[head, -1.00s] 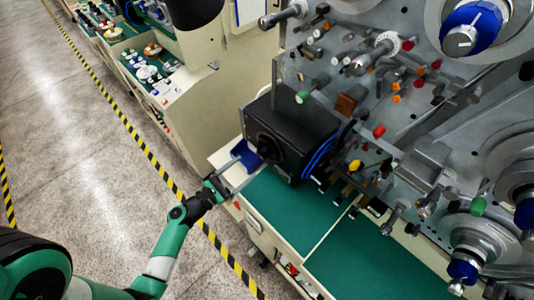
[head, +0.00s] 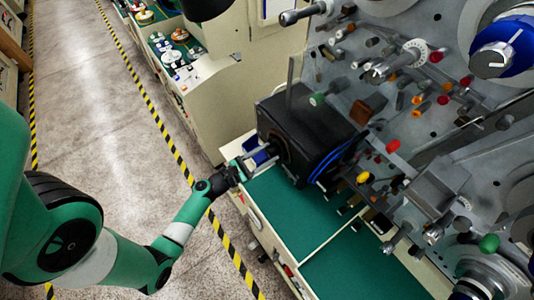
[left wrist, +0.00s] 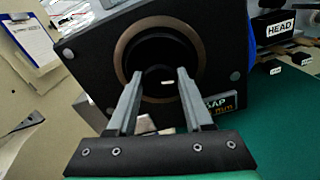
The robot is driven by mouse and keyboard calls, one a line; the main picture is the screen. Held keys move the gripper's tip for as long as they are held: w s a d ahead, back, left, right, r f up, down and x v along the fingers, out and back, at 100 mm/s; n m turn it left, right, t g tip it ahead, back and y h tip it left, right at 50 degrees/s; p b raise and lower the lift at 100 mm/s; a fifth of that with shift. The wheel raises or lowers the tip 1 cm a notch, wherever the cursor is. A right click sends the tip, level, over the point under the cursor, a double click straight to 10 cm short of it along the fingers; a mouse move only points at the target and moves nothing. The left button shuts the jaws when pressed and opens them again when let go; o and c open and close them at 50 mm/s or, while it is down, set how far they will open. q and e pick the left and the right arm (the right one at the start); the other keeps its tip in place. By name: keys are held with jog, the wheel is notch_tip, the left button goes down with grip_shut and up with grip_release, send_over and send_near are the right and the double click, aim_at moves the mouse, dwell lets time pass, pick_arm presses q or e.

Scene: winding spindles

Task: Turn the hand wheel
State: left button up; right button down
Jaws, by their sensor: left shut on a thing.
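The hand wheel (left wrist: 165,57) is a dark round part inside a brownish ring, on the face of a black box (head: 310,125). In the head view the wheel (head: 278,148) is small and partly hidden by my left gripper (head: 268,155). In the left wrist view my left gripper's (left wrist: 157,76) two grey fingers stand apart, one on each side of the wheel's dark middle, shut on it. The exact contact is too dark to make out. A small white mark shows between the fingertips. My right gripper is not in view.
A green work surface (head: 285,205) lies below the box. A grey panel (head: 425,110) with many pegs and spindles stands to the right. A clipboard (left wrist: 27,40) hangs at the left.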

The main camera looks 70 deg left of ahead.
pick_arm(q)
grip_shut()
jog(key=m+b, duration=0.3)
jog(key=m, duration=0.1)
jog(key=shift+f, duration=0.15)
jog(key=m+b, duration=0.4)
jog(key=m, duration=0.2)
jog(key=shift+m, duration=0.4)
jog(key=m+b, duration=0.3)
jog(key=m, duration=0.2)
jog(key=shift+m+b, duration=1.6)
jog(key=shift+m, duration=0.9)
jog(key=shift+r, duration=0.2)
